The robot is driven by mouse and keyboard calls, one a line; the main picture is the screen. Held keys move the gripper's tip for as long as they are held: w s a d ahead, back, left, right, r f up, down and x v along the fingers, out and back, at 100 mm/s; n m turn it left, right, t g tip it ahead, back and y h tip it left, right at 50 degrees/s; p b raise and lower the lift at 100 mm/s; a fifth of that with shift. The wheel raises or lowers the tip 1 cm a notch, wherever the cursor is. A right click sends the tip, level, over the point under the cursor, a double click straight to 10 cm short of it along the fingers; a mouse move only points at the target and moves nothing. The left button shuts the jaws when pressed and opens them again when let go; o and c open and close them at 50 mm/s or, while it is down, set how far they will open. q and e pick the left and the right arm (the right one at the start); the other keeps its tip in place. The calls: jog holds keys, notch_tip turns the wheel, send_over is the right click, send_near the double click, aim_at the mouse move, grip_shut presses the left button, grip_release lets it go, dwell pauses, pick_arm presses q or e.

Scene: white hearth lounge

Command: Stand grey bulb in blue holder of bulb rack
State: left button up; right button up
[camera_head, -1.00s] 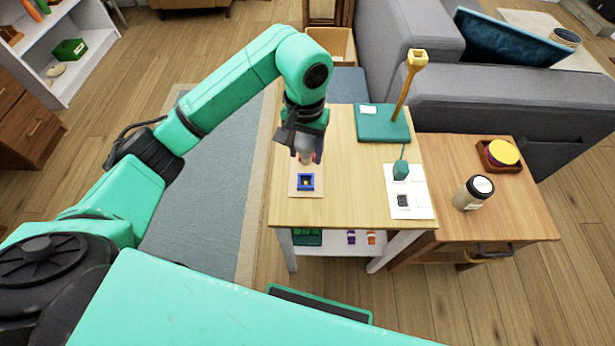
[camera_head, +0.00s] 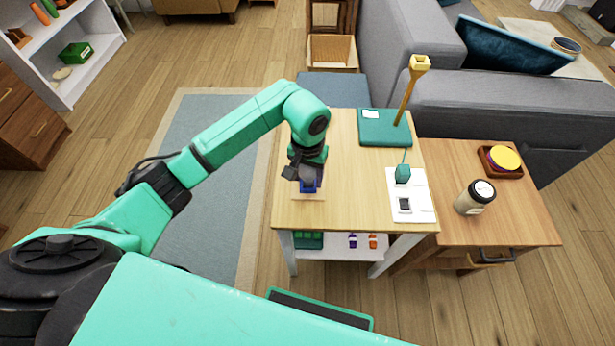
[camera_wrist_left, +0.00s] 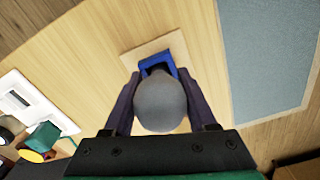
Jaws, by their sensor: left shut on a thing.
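The grey bulb (camera_wrist_left: 161,104) is between the two fingers of my left gripper (camera_wrist_left: 162,108), which is shut on it. In the head view my left gripper (camera_head: 308,175) points down over the near left part of the light wooden table. The blue holder (camera_wrist_left: 158,64) of the bulb rack shows just beyond the bulb in the wrist view, partly covered by it. The rack's pale board (camera_wrist_left: 170,43) lies on the table. I cannot tell whether the bulb's lower end is inside the holder. My right gripper is out of view.
A teal base (camera_head: 384,129) with a yellow post stands at the table's back. A white plate (camera_head: 411,199) with a teal block is at the right. A jar (camera_head: 475,197) and a tray (camera_head: 499,171) sit on the side table. The table's middle is clear.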

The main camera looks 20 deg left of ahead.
pick_arm(q)
jog(key=shift+s+f, duration=0.4)
jog(key=shift+f, duration=0.45)
jog(key=o, duration=1.4)
jog(key=shift+c, duration=0.2)
jog(key=shift+r, duration=0.25)
jog(key=shift+w+r+p, duration=0.25)
jog(key=shift+r+p, duration=0.3)
jog(key=shift+r, duration=0.15)
jog(key=r, duration=0.5)
jog(key=r+b, duration=0.1)
jog(key=r, duration=0.5)
jog(key=shift+w+r, duration=0.2)
jog(key=shift+r, duration=0.1)
jog(key=shift+s, duration=0.1)
